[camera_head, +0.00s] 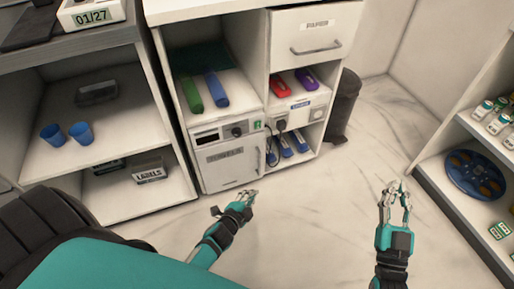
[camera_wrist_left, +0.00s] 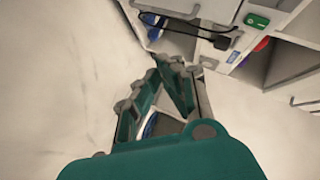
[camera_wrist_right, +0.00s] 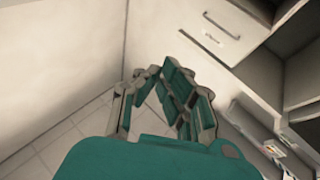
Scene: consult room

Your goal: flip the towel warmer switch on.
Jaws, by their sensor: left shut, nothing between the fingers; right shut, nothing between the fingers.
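My right gripper (camera_head: 396,186) is shut and empty, well to the right over the floor.
A power strip or socket panel (camera_head: 300,115) with a black plug sits right of the warmer. A drawer (camera_head: 316,37) is above. A dark bin (camera_head: 344,105) stands beside the cabinet. Shelves flank both sides, with blue cups (camera_head: 80,133) at left. The floor between is clear.

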